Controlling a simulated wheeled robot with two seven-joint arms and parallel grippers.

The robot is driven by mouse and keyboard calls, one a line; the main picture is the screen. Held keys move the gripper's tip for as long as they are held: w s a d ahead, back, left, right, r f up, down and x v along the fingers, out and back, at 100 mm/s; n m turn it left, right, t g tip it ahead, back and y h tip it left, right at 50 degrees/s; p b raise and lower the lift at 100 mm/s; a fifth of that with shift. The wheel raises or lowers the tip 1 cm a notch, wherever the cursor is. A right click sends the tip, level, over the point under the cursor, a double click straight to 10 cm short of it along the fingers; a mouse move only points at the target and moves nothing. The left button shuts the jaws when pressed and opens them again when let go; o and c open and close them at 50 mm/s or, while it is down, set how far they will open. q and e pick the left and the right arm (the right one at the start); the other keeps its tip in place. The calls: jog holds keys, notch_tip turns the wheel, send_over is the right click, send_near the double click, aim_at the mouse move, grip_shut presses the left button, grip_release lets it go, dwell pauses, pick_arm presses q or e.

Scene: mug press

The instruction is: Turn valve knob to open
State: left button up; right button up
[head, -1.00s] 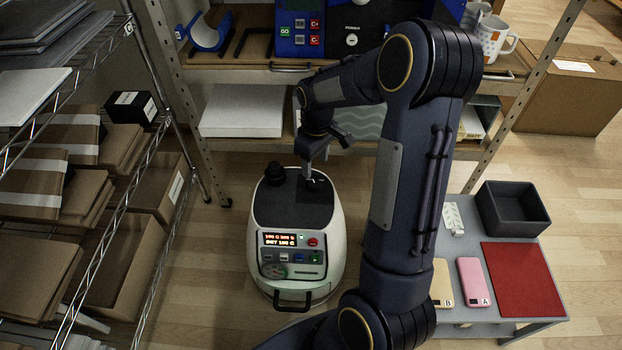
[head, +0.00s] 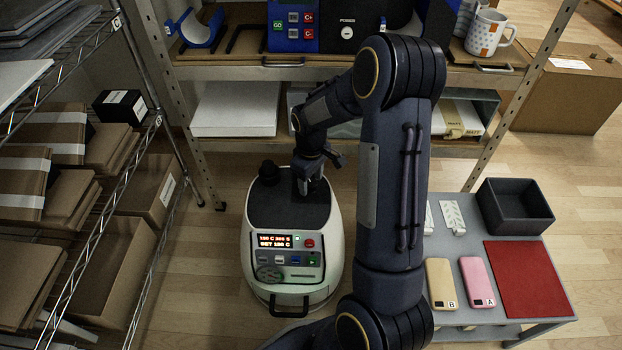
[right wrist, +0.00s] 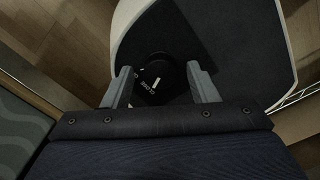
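The valve knob (right wrist: 160,68) is a dark round part with a white mark, seen in the right wrist view beside a black label with white lettering. It is on the dark top of a white rounded machine (head: 335,245). My right gripper (head: 308,190) points down at that top, right of a black cap-like part (head: 268,172). In the right wrist view its two fingers (right wrist: 160,88) are apart, one on each side of the knob. I cannot tell whether they touch it. My left gripper is not in view.
A wire rack with boxes (head: 140,185) is at left. A grey table (head: 465,262) at right holds a dark bin (head: 515,205), a red mat (head: 528,280) and two phones.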

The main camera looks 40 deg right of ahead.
jog(key=c, duration=0.9)
jog(key=m+p, duration=0.3)
jog(key=m, duration=0.1)
jog(key=shift+r, duration=0.15)
jog(key=m+p, duration=0.1)
jog(key=m, duration=0.2)
jog(key=shift+m+p, duration=0.8)
jog(key=shift+m, duration=0.6)
jog(key=o, duration=1)
